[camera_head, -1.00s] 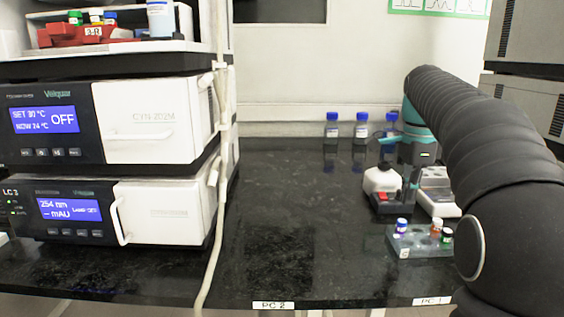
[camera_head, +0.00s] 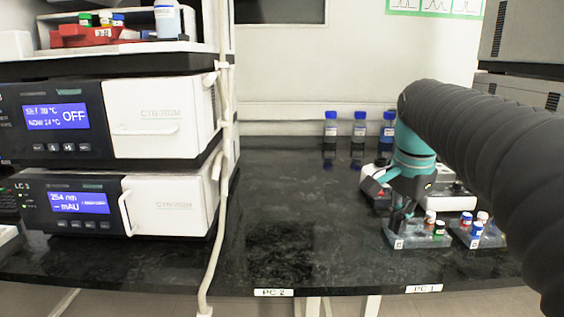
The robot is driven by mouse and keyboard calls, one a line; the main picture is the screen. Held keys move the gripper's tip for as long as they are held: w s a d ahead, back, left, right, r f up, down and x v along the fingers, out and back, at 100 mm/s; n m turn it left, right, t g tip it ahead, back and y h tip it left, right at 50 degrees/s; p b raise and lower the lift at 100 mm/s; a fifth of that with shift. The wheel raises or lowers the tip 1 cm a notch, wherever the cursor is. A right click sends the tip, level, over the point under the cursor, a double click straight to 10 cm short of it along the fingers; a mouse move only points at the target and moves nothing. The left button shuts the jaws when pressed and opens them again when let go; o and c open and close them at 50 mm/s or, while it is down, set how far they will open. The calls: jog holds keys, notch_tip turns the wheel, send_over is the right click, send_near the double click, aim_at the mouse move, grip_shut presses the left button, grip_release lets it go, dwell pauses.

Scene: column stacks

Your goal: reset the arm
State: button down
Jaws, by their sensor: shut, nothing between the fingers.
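My arm, in a black ribbed sleeve, reaches in from the right and ends in a teal wrist. My gripper (camera_head: 399,226) points down at the left side of a clear vial rack (camera_head: 418,240) on the black bench. Its dark fingers are small in the view and look close together, with nothing visible between them. An orange-and-white vial (camera_head: 430,218) and a green-capped vial (camera_head: 439,229) stand in that rack, just right of the fingers. Whether the fingers touch the rack cannot be told.
A second rack (camera_head: 462,236) with several capped vials stands to the right. White-and-black devices (camera_head: 459,199) sit behind my gripper. Blue-capped bottles (camera_head: 359,126) stand at the wall. Stacked instruments (camera_head: 150,203) fill the left. The middle of the bench (camera_head: 290,215) is clear.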

jog(key=s+a+f+n+t, duration=0.2)
jog(key=s+a+f+n, duration=0.1)
jog(key=s+f+n, duration=0.3)
jog(key=s+a+f+n+t, duration=0.1)
jog(key=s+a+f+n, duration=0.2)
jog(key=s+f+n, duration=0.3)
jog(key=s+f, duration=0.1)
jog(key=s, duration=0.4)
jog(key=shift+s+f+t, duration=0.15)
jog(key=shift+f+t, duration=0.25)
